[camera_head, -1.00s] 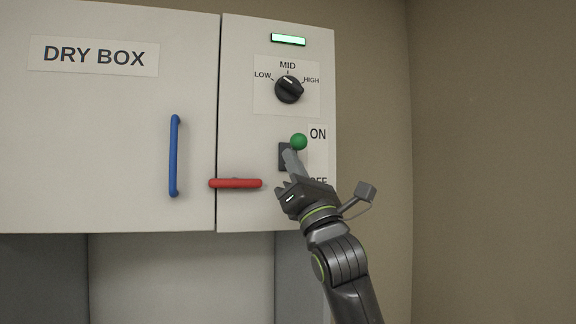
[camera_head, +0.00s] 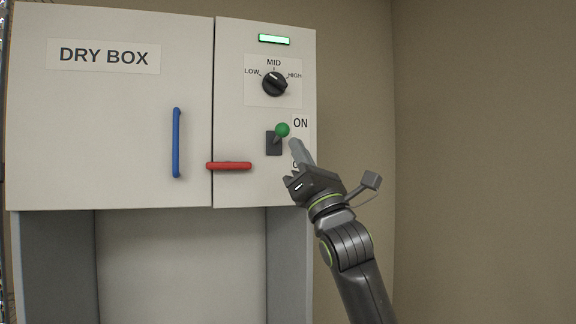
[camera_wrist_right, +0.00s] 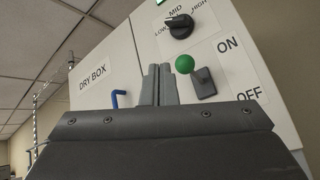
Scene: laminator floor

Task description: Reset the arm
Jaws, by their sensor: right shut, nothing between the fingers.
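My right arm comes in from the lower right in the head view. Its gripper (camera_head: 297,147) is shut and empty, just right of and below the green-knobbed switch lever (camera_head: 282,130). The lever tilts up toward the ON label and looks clear of the fingers. In the right wrist view, the two grey fingers (camera_wrist_right: 159,84) are together, and the green knob (camera_wrist_right: 184,64) stands to their right. The arm partly hides the OFF label in the head view. My left gripper is not in view.
The dry box door (camera_head: 110,130) has a blue vertical handle (camera_head: 176,142). A red horizontal handle (camera_head: 229,166) sits near the panel's lower left. The black dial (camera_head: 275,84) points near MID, below a lit green indicator (camera_head: 274,40). Right of the cabinet is plain wall.

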